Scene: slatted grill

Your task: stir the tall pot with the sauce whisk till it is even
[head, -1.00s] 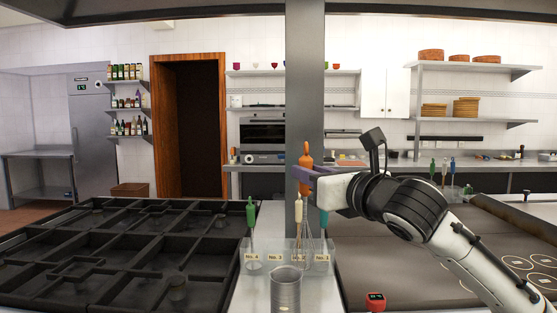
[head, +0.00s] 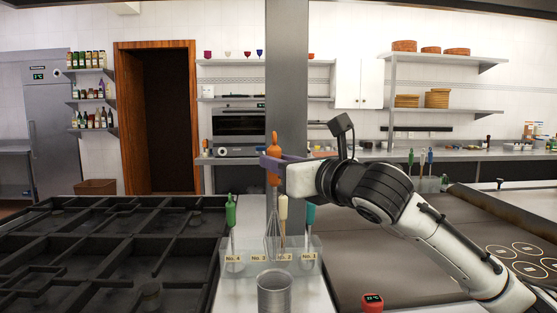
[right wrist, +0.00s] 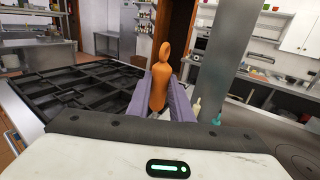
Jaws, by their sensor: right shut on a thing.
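My right gripper (head: 273,165) is shut on the orange handle of the sauce whisk (head: 274,145) and holds it upright. The handle also shows between the purple fingers in the right wrist view (right wrist: 160,85). The whisk's wires hang down at the slot labelled No. 3 of the clear holder (head: 245,268); I cannot tell whether they are in it or behind it. The tall pot (head: 274,294), a metal cylinder, stands in front of the holder; its contents cannot be made out. My left gripper is not in view.
A green-handled (head: 231,211), a cream-handled (head: 283,207) and a teal-handled tool (head: 310,216) stand in the holder. The black slatted grill (head: 100,255) lies to the left. A red timer (head: 373,302) sits at the griddle's front. A grey post (head: 287,90) rises behind the whisk.

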